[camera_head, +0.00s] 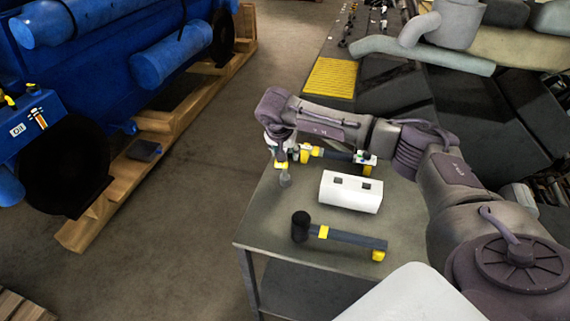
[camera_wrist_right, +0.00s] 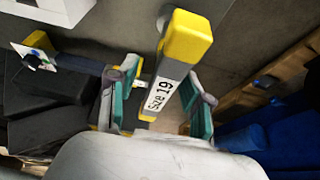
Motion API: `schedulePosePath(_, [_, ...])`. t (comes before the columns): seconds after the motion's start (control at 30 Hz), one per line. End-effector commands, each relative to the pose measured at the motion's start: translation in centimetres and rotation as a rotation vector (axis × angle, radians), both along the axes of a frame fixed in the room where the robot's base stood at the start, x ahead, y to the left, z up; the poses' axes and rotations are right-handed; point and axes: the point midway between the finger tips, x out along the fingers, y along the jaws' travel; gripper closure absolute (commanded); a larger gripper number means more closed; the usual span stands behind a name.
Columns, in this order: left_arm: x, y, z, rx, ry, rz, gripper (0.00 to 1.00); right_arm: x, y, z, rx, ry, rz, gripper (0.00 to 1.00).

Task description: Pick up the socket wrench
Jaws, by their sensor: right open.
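The socket wrench, with a yellow end, a grey head and a "Size 19" label, is at the far left corner of the table in the head view (camera_head: 284,179). In the right wrist view its labelled handle (camera_wrist_right: 162,92) runs between my fingers. My right gripper (camera_wrist_right: 156,108) is open, with one green-padded finger on each side of the handle. In the head view the gripper (camera_head: 280,150) is over that corner and hides much of the wrench. I cannot tell if the pads touch it. My left gripper is not in view.
A blue engine (camera_head: 90,60) on wooden beams stands left, across open floor.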

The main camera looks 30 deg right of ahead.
Motion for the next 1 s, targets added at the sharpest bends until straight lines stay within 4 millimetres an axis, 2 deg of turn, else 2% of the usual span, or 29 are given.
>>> schedulePosePath(0.27, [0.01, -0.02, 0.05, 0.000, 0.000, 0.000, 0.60, 0.07, -0.04, -0.38, 0.000, 0.000, 0.001, 0.52])
schedulePosePath(0.5, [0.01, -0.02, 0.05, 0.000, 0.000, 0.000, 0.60, 0.07, -0.04, -0.34, 0.001, -0.001, 0.000, 0.92])
schedulePosePath(0.57, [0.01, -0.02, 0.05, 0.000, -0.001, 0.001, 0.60, 0.07, -0.04, -0.34, 0.001, -0.001, 0.000, 1.00])
schedulePosePath(1.0, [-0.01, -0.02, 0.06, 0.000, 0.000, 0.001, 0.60, 0.12, -0.05, -0.21, 0.001, -0.002, 0.000, 1.00])
